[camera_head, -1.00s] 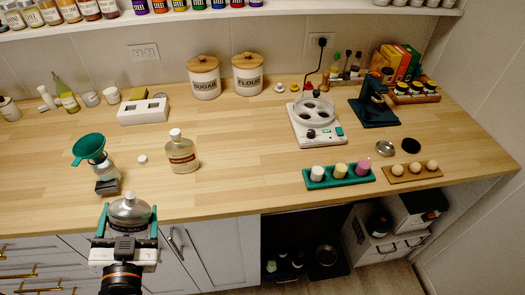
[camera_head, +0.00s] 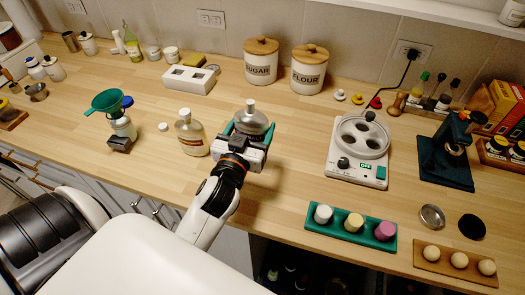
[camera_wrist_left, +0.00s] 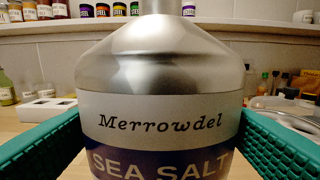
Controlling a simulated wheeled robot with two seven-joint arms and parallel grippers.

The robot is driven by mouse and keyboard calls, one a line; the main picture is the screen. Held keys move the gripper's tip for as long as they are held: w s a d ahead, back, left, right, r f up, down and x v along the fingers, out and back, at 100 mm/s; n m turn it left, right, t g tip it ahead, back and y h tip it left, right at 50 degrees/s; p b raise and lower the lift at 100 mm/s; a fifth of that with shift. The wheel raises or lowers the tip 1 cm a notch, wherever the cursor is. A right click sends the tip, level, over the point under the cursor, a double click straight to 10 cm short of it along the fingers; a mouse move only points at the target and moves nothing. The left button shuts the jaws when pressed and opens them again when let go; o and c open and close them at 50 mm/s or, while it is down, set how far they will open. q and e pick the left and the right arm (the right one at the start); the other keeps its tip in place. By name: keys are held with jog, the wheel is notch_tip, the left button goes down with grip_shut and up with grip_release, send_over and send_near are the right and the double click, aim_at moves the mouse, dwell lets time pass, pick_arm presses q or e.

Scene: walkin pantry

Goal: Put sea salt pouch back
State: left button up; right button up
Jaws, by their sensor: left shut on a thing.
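The sea salt pouch (camera_head: 251,120) is a silver, shouldered container with a narrow neck. In the left wrist view its label on the pouch (camera_wrist_left: 160,120) reads "Merrowdel SEA SALT". My left gripper (camera_head: 249,130) is shut on it, with a teal finger on each side. It holds the pouch upright over the front part of the wooden counter, right of a clear bottle. I cannot tell whether the base touches the counter; the gripper hides it. My right gripper is not in view.
A green funnel (camera_head: 108,102) sits farther left. Sugar (camera_head: 261,62) and flour (camera_head: 309,68) canisters stand behind, and a white heating unit (camera_head: 358,152) to the right. The counter between is clear.

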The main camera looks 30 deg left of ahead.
pick_arm(q)
notch_tip(320, 180, down, 2)
jog(key=shift+f, duration=0.2)
notch_tip(320, 180, down, 3)
jog(key=shift+f+b, duration=0.15)
jog(key=shift+b, duration=0.2)
jog(key=shift+f, duration=0.35)
jog(key=shift+f, duration=0.1)
jog(key=o, duration=1.2)
